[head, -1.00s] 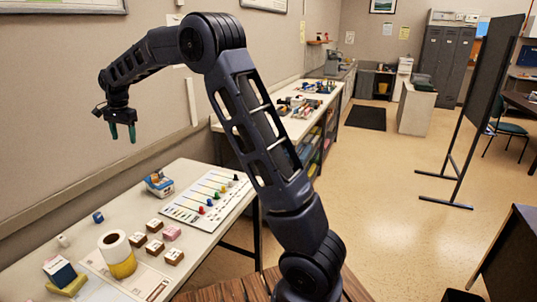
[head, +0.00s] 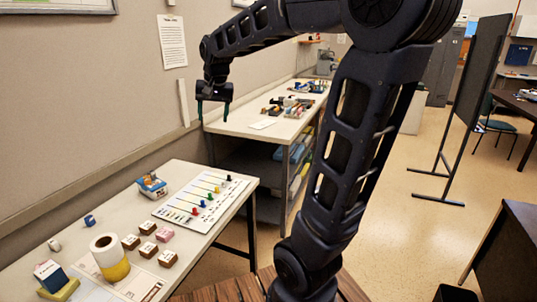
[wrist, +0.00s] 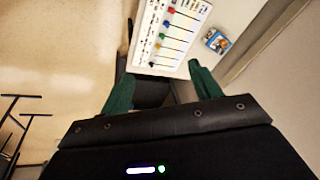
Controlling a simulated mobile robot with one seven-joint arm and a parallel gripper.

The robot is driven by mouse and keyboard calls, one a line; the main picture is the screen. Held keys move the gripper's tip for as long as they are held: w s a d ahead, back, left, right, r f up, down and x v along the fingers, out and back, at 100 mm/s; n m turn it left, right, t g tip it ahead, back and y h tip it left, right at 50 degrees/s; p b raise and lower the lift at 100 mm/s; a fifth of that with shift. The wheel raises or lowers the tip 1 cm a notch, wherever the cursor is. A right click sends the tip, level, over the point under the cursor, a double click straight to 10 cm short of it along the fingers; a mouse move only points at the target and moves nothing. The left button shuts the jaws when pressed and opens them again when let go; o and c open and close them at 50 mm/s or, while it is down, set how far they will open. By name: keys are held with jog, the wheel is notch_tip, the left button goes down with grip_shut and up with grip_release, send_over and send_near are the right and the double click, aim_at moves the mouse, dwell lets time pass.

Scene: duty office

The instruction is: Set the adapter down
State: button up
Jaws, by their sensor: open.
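My gripper (head: 213,116) is raised in front of the wall, near the left end of the far bench (head: 240,126) in the head view. Its two green fingers are apart, and the wrist view shows my gripper (wrist: 160,76) open with nothing held between the fingers. I cannot make out which thing is the adapter. Small items (head: 287,106) lie on the far bench, too small to name. A flat pale piece (head: 263,123) lies at that bench's near side.
The near table (head: 215,228) bears a white board with coloured pegs (head: 200,199), a blue box (head: 152,185), a yellow-white roll (head: 109,256) and several brown blocks (head: 148,228). A dark standing panel (head: 470,90) is at right. The floor between is clear.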

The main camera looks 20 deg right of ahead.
jog(key=s+d+f+n, duration=0.1)
jog(key=s+d+f, duration=0.1)
jog(key=s, duration=0.4)
jog(key=s+d+f+t, duration=0.1)
jog(key=s+d+f, duration=0.2)
jog(key=s+d, duration=0.2)
jog(key=s+d+f+n+h, duration=0.1)
jog(key=s+d, duration=0.3)
jog(key=s, duration=0.4)
jog(key=shift+s+d+f+n, duration=0.15)
jog(key=shift+s+f+n, duration=0.15)
jog(key=shift+f, duration=0.6)
